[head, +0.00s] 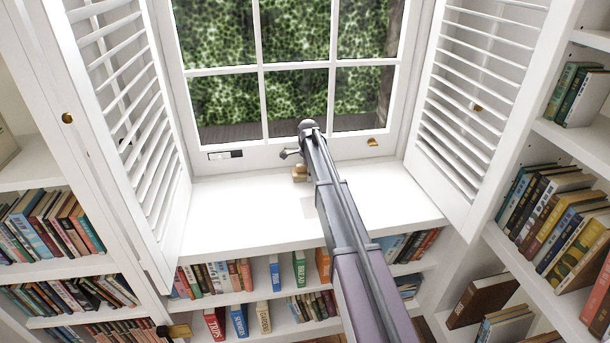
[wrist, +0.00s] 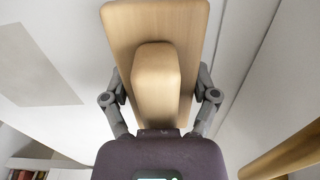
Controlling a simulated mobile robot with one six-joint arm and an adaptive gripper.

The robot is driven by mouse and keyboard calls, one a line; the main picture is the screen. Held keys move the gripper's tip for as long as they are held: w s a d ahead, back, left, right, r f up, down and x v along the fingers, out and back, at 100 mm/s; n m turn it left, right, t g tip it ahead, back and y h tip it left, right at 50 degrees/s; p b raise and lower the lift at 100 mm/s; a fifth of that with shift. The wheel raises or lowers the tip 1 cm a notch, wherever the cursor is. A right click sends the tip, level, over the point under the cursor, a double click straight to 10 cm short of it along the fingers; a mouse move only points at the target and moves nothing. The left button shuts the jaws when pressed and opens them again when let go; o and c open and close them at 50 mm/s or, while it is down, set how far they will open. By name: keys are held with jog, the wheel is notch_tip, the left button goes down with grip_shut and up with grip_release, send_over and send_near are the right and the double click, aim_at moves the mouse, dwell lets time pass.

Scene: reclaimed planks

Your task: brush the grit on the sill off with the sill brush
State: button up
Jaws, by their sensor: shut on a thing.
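The sill brush (wrist: 155,25) has a pale wooden block with a raised wooden grip; its bristles are not visible. My gripper (wrist: 160,95) is shut on the raised grip, with one grey finger on each side. In the head view the brush (head: 300,178) shows as a small brown shape over the back of the white sill (head: 250,215), near the window. My arm hides part of it and most of the gripper. I cannot tell whether the brush touches the sill. I can make out no grit grains.
A faint grey patch (wrist: 40,75) lies on the white surface. Louvred shutters stand open at left (head: 125,110) and right (head: 470,110). The window (head: 265,70) rises behind the sill. Books fill shelves below and beside. A tan piece (wrist: 290,150) shows at the wrist view's lower right.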

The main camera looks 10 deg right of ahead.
jog(key=shift+d, duration=0.1)
dwell(0.3)
jog(key=shift+d, duration=1.55)
jog(key=shift+d, duration=1.5)
jog(key=shift+d, duration=0.15)
jog(key=shift+d+f, duration=0.1)
jog(key=shift+d, duration=1.35)
notch_tip(320, 180, up, 6)
jog(key=p, duration=0.5)
jog(key=shift+p, duration=0.35)
